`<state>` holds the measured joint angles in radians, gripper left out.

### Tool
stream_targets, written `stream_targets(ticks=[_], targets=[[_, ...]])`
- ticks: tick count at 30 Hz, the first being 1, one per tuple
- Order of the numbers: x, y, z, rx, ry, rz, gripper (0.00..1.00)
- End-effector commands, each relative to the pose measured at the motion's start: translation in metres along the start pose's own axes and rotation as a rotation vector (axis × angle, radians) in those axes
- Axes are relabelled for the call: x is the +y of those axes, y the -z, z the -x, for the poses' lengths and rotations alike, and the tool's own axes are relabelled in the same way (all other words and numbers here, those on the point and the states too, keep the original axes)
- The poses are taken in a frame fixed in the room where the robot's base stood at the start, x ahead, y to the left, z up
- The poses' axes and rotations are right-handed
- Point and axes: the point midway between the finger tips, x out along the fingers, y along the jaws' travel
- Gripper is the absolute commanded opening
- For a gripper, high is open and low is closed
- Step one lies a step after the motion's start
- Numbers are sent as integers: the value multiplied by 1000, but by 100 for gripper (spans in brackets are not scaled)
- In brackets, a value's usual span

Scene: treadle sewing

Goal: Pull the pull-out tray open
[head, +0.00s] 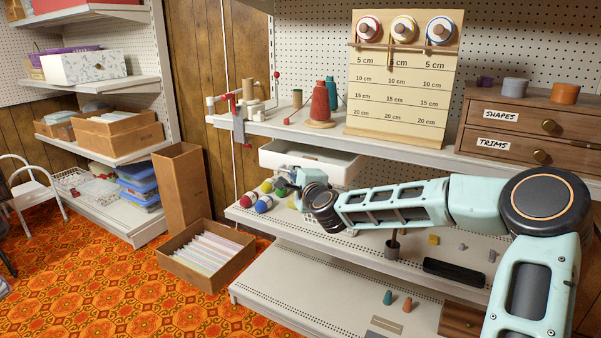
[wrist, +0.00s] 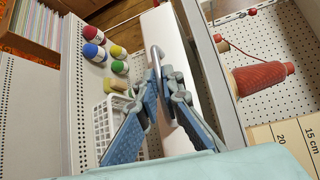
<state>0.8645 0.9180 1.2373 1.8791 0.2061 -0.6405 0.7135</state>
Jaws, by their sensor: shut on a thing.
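The white pull-out tray (head: 335,165) hangs under the upper shelf, and its open top shows in front of the shelf edge, so it stands partly out. In the wrist view its white front (wrist: 178,40) runs down the middle, with a grey metal handle (wrist: 154,53) on it. My gripper (wrist: 165,75) is shut on the handle, its blue fingers on either side of it. In the head view my gripper (head: 287,178) is at the tray's front, and my wrist partly hides it. The inside of the tray shows only in part.
Several coloured spools (head: 265,203) lie on the shelf below the tray, with a white basket (wrist: 104,125) close to my gripper. On the upper shelf stand a red thread cone (head: 320,103) and a measuring board (head: 403,90). A box of files (head: 207,255) sits on the floor.

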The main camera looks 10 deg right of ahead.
Motion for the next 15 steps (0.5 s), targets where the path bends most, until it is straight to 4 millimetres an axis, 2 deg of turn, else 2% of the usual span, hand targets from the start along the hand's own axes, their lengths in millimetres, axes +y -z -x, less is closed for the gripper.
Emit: stream_targets(ticks=[7,15], targets=[[6,-20,21,1,1,2,0],[9,-29,30,2,1,0,0]])
